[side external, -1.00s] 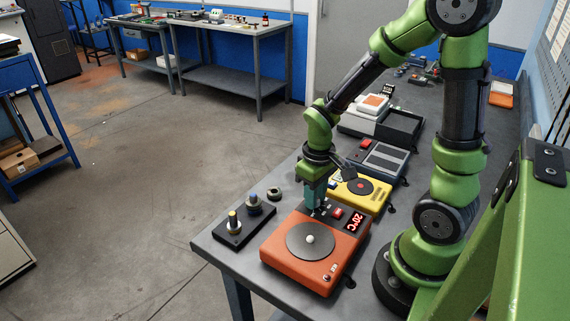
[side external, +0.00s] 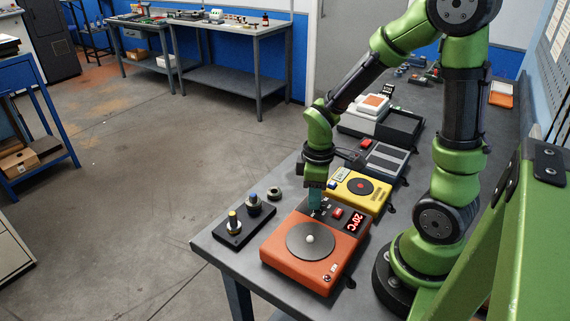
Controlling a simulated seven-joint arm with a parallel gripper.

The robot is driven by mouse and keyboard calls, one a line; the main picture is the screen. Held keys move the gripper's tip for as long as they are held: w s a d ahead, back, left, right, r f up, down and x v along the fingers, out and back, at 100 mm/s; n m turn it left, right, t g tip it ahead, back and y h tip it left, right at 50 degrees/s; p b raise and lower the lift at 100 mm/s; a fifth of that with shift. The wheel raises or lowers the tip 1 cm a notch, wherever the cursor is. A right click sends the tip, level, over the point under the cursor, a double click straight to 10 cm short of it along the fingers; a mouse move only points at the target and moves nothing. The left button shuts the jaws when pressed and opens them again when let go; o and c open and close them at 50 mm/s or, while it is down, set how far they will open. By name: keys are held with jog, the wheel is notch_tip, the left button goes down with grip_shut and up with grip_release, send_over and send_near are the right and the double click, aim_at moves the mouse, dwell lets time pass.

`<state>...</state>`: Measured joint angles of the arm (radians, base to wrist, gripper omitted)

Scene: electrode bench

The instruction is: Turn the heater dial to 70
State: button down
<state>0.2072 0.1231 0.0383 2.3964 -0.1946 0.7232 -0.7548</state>
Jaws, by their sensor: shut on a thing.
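The heater is an orange hotplate (side external: 285,264) with a round grey plate, at the near end of the bench. Its red display (side external: 356,222) reads 20°C. My gripper (side external: 316,209) points straight down at the far left corner of the hotplate's top, beyond the grey plate. Its fingers are shut on a small part there, which I take to be the heater dial. The fingers mostly hide the dial, so its pointer cannot be read. A red switch (side external: 337,213) sits between my gripper and the display.
A yellow device (side external: 372,199) stands close behind the hotplate, with a grey device (side external: 386,160) farther back. A black holder (side external: 232,240) with capped electrodes lies to the left. The bench's front left corner is bare.

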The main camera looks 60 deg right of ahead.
dwell(0.3)
jog(key=c, duration=0.9)
grip_release()
notch_tip(320, 180, up, 17)
jog(key=shift+f, duration=0.1)
jog(key=shift+s+a+r+m+t+y, duration=0.35)
jog(key=shift+s+a+m+t, duration=0.15)
jog(key=shift+a+m+t, duration=0.85)
jog(key=shift+s+a+r+m+t+y, duration=0.4)
jog(key=shift+a+m+t, duration=0.75)
jog(key=shift+m, duration=0.45)
jog(key=shift+s+a+r+m+t+y, duration=0.3)
jog(key=shift+s+a+m+t, duration=0.25)
jog(key=shift+a+m+t, duration=0.75)
